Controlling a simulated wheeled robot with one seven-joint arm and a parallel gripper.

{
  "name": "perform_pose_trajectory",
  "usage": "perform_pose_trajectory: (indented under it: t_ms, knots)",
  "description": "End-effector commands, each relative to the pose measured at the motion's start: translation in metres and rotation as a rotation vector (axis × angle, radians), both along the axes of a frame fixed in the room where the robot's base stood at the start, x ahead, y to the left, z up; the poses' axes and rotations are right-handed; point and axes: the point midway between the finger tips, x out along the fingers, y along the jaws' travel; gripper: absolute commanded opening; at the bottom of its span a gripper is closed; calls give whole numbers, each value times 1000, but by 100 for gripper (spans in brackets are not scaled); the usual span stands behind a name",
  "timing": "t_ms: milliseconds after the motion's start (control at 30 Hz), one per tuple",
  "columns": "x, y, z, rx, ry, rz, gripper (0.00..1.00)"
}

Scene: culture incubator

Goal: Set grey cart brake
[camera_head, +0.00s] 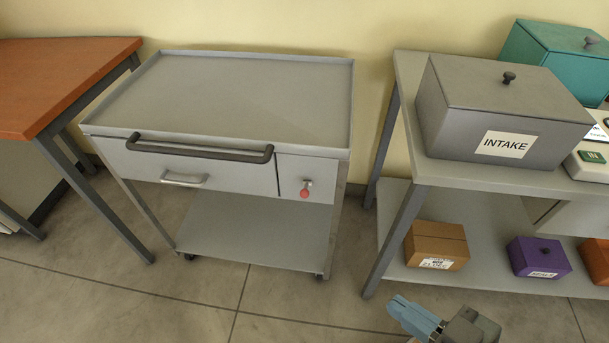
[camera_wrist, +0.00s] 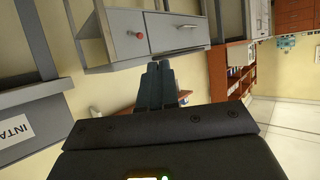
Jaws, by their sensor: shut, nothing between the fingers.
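The grey cart (camera_head: 240,95) stands against the wall between an orange-topped table and a shelf bench. Its front has a dark push bar (camera_head: 200,149), a drawer with a metal pull (camera_head: 184,179), and, on the right panel, a small lever with a red knob (camera_head: 304,193). The red knob also shows at the top of the wrist view (camera_wrist: 139,35), where the cart appears upside down. My gripper (camera_wrist: 160,66) is shut and empty, its fingers together, apart from the knob. In the head view, part of my arm shows at the bottom right, in front of the bench.
The orange-topped table (camera_head: 62,80) is left of the cart. On the right, the bench (camera_head: 412,100) carries a grey INTAKE box (camera_head: 490,120) and a teal box (camera_head: 555,60). Its lower shelf holds a brown box (camera_head: 436,247) and a purple box (camera_head: 538,258). The floor before the cart is clear.

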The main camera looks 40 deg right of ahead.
Motion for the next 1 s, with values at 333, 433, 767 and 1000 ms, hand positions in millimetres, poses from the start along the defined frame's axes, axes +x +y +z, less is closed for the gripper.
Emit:
perform_pose_trajectory:
  t_ms: [333,433,767,1000]
  knots:
    - [74,-30,-51,36,205,-102,0]
    - [96,-40,-60,50,264,-143,0]
    - [168,-69,-69,119,453,-298,0]
    - [219,-86,-52,190,587,-424,0]
